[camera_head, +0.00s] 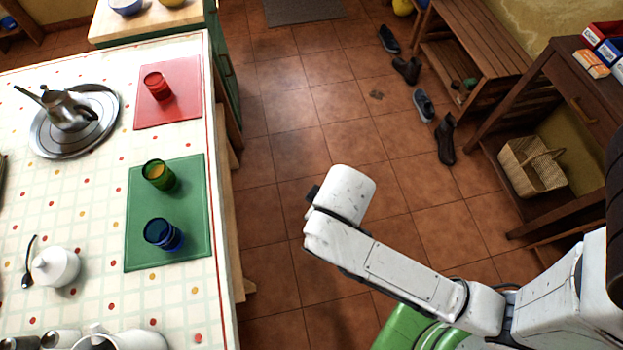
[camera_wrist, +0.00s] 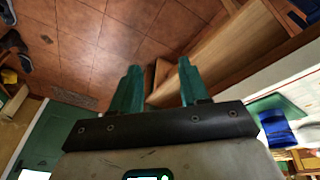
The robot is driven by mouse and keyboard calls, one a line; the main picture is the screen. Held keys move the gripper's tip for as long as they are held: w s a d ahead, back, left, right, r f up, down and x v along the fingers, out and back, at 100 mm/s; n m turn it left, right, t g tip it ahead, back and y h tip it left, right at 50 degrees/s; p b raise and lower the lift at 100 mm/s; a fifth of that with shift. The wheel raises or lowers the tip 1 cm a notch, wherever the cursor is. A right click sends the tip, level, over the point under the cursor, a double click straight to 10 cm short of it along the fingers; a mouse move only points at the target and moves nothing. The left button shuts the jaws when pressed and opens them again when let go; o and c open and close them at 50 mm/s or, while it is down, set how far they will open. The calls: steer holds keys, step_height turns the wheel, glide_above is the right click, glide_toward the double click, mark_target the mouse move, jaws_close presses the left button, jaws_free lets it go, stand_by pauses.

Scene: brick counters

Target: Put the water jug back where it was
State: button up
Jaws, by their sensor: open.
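A metal jug (camera_head: 66,110) with a spout and handle is on a round metal tray (camera_head: 45,146) at the table's upper left in the head view. A white pot-like vessel (camera_head: 140,340) is partly cut off at the bottom edge; I cannot tell which of the two is the water jug. My gripper (camera_wrist: 158,88) shows in the wrist view with its two teal fingers apart and nothing between them. In the head view my white arm is over the floor, right of the table, and its fingers are hidden.
The table (camera_head: 85,215) bears a red mat (camera_head: 180,112) with a red cup (camera_head: 157,86), and a green mat (camera_head: 140,255) with a green cup (camera_head: 158,174) and a blue cup (camera_head: 163,235). A white sugar pot (camera_head: 55,268) stands left. Shoes (camera_head: 445,140) lie near a bench (camera_head: 490,45).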

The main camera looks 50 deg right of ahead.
steer(key=s+d+g+y, duration=0.1)
steer(key=s+d+g, duration=0.1)
steer(key=s, duration=0.4)
steer(key=shift+s+d+m, duration=0.15)
steer(key=shift+d+m, duration=0.25)
steer(key=shift+d, duration=0.45)
steer(key=shift+r, duration=0.1)
